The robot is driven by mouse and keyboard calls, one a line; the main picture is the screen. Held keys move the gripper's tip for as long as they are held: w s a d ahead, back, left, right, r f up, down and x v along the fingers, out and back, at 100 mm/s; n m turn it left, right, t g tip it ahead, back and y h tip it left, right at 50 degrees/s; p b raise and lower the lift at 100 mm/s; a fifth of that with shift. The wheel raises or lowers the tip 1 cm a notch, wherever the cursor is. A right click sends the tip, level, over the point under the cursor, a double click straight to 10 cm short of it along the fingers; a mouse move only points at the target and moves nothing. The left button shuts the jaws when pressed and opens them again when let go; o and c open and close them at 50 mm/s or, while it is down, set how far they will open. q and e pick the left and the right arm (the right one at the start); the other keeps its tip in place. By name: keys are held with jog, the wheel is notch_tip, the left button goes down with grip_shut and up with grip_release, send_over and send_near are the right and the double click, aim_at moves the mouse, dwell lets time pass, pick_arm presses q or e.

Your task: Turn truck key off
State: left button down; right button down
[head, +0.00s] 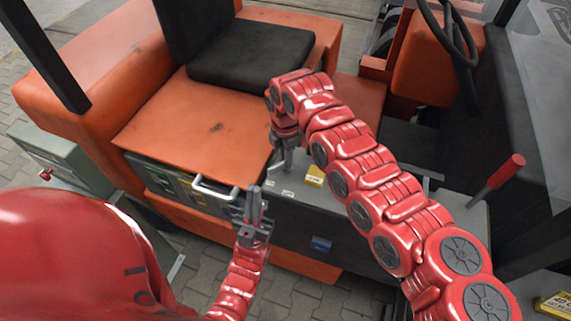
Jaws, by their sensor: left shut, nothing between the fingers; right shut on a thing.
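The orange truck (190,125) fills the middle of the head view, with a grey panel (310,208) beside its orange deck. My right gripper (279,170) reaches down to the panel's left end, next to the deck's edge. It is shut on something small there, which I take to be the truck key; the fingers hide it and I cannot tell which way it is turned. My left gripper (255,192) is shut and empty, pointing up in front of the panel, a little below the right one.
A white handle (214,189) sticks out of the truck's side, left of my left gripper. A black seat (250,53), a steering wheel (447,30) and a red-handled lever (500,178) stand around the panel. A grey-green cabinet (60,160) is at the left.

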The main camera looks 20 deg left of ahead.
jog(key=n+b, duration=0.1)
jog(key=b, duration=0.1)
jog(key=n+b, duration=0.4)
jog(key=shift+d+f+b, duration=0.15)
jog(key=shift+f+b, duration=0.1)
jog(key=shift+b, duration=0.1)
jog(key=shift+r+n+b, duration=0.2)
jog(key=shift+n+b, duration=0.75)
jog(key=shift+n, duration=0.25)
jog(key=c, duration=0.9)
grip_release()
